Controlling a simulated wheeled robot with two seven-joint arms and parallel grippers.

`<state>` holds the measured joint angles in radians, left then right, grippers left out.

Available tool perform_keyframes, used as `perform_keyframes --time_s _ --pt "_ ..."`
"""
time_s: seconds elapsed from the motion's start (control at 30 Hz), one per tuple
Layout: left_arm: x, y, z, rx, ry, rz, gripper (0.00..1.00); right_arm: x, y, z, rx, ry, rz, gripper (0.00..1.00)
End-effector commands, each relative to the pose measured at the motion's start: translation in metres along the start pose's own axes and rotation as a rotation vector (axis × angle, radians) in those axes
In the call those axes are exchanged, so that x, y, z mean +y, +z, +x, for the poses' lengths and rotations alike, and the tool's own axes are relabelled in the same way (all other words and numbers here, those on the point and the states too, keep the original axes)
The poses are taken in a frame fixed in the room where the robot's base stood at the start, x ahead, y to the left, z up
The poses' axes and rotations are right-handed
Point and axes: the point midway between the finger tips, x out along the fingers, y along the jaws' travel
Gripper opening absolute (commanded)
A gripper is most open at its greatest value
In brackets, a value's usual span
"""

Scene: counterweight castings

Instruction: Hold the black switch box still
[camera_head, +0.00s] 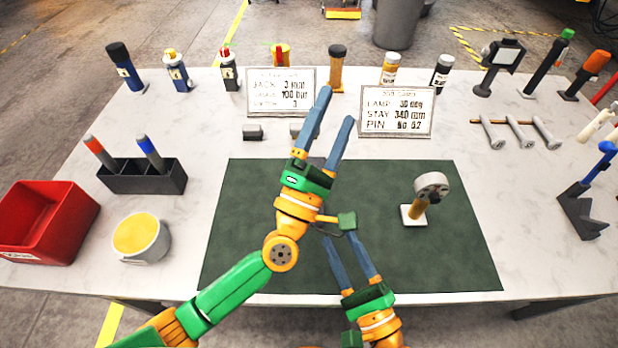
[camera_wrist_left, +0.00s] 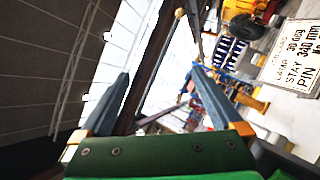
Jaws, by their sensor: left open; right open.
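I cannot clearly pick out a black switch box. A small dark grey block (camera_head: 253,131) lies in front of the left sign, and more dark shapes beside it are partly hidden by my left gripper. My left gripper (camera_head: 336,107) is open, its blue fingers reaching over the back of the green mat (camera_head: 260,230) toward the signs. In the left wrist view, nothing shows held between its open fingers (camera_wrist_left: 160,100). My right gripper (camera_head: 341,236) is open and empty over the front middle of the mat.
A round-headed grey piece on a yellow post (camera_head: 420,205) stands on the mat's right. A red bin (camera_head: 45,225), a yellow-topped cup (camera_head: 141,238) and a black marker holder (camera_head: 143,178) stand left. Two signs (camera_head: 281,92) (camera_head: 396,112) and several bottles line the back. The mat's left is clear.

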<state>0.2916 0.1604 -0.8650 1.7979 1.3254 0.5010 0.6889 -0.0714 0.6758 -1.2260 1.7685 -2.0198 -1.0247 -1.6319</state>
Motion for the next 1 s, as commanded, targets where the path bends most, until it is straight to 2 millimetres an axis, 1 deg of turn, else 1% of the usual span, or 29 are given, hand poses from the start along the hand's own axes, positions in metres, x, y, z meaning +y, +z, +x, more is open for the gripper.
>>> perform_keyframes --time_s 0.03,0.07,0.1,0.2,0.3,0.37,0.4,0.6,0.7,0.8,1.0 --pt "-0.010 -0.008 -0.017 0.128 -0.015 -0.268 1.00 0.000 0.000 0.000 0.000 0.000 0.000 0.50" --pt "-0.017 -0.014 -0.027 0.211 -0.018 -0.424 1.00 0.000 0.000 0.000 0.000 0.000 0.000 0.50" --pt "-0.027 -0.022 -0.042 0.321 -0.019 -0.611 1.00 0.000 0.000 0.000 0.000 0.000 0.000 0.50" --pt "-0.050 -0.034 -0.073 0.540 -0.006 -0.934 1.00 0.000 0.000 0.000 0.000 0.000 0.000 0.50" --pt "-0.063 -0.039 -0.090 0.656 0.007 -1.083 1.00 0.000 0.000 0.000 0.000 0.000 0.000 0.50" --pt "-0.068 -0.041 -0.091 0.683 0.011 -1.118 1.00 0.000 0.000 0.000 0.000 0.000 0.000 0.50" --pt "-0.070 -0.044 -0.087 0.689 0.013 -1.127 1.00 0.000 0.000 0.000 0.000 0.000 0.000 0.50" --pt "-0.082 -0.064 -0.055 0.686 0.012 -1.123 1.00 0.000 0.000 0.000 0.000 0.000 0.000 0.50" --pt "-0.087 -0.071 -0.045 0.686 0.011 -1.121 1.00 0.000 0.000 0.000 0.000 0.000 0.000 0.50" --pt "-0.089 -0.075 -0.039 0.686 0.010 -1.120 1.00 0.000 0.000 0.000 0.000 0.000 0.000 0.50" --pt "-0.090 -0.075 -0.039 0.687 0.009 -1.120 1.00 0.000 0.000 0.000 0.000 0.000 0.000 0.50"
